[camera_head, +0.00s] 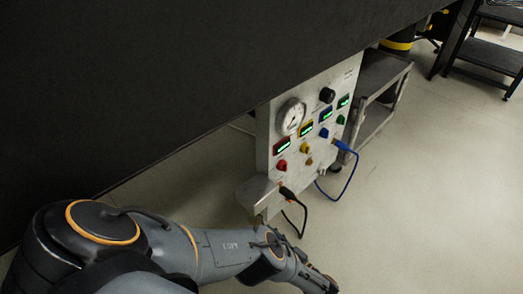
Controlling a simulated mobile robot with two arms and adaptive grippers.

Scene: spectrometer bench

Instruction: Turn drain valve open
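A light metal panel (352,72) stands upright right of centre. It carries a round gauge (291,116), a black knob (327,95), and a red knob (281,165), yellow knob (304,148), blue knob (323,132) and green knob (340,119) under lit displays. A small brass-coloured fitting (309,161) sits below the yellow knob. I cannot tell which part is the drain valve. My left arm reaches in from the lower left, and its wrist runs to the bottom edge, below the panel. My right gripper is out of view.
A large dark surface (170,80) fills the upper left and overhangs the panel. A grey box-like part (258,193) juts from the panel's lower left. A black cable (301,217) and a blue cable (349,183) hang in loops. A metal cart (378,75) stands behind. Floor is clear at right.

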